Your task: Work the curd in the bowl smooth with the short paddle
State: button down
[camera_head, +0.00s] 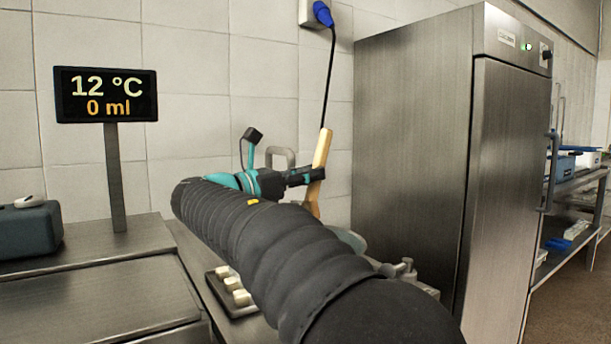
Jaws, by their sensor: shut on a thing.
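My gripper (305,177) is shut on a pale wooden paddle (321,152). The paddle stands nearly upright, its top leaning a little to the right. Its lower end passes behind my arm, so I cannot tell whether it touches anything. A grey-green rounded rim (350,239), perhaps the bowl, shows just past my arm, below and right of the paddle. Most of it is hidden, and no curd is visible.
A display (106,95) on a post reads 12 °C and 0 ml. A dark tray (232,296) with pale blocks lies left of my arm. A metal fitting (402,269) is on the right. A tall steel cabinet (420,150) stands behind. The left steel counter (95,300) has bare room.

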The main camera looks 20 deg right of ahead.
jog(key=shift+w+a+p, duration=0.25)
jog(key=shift+w+p, duration=0.1)
jog(key=shift+w, duration=0.55)
jog(key=shift+s, duration=0.1)
jog(key=shift+s+d+f+b, duration=0.1)
jog(key=shift+s+d+b, duration=0.1)
jog(key=shift+s, duration=0.25)
jog(key=shift+s+d+b, duration=0.1)
jog(key=shift+s+b, duration=0.05)
jog(key=shift+s, duration=0.3)
jog(key=shift+w, duration=0.1)
jog(key=shift+w+a+p, duration=0.3)
jog(key=shift+w+p, duration=0.05)
jog(key=shift+w, duration=0.55)
jog(key=shift+s, duration=0.2)
jog(key=shift+s+d+b, duration=0.3)
jog(key=shift+s+b, duration=0.05)
jog(key=shift+s, duration=0.45)
jog(key=shift+w, duration=0.2)
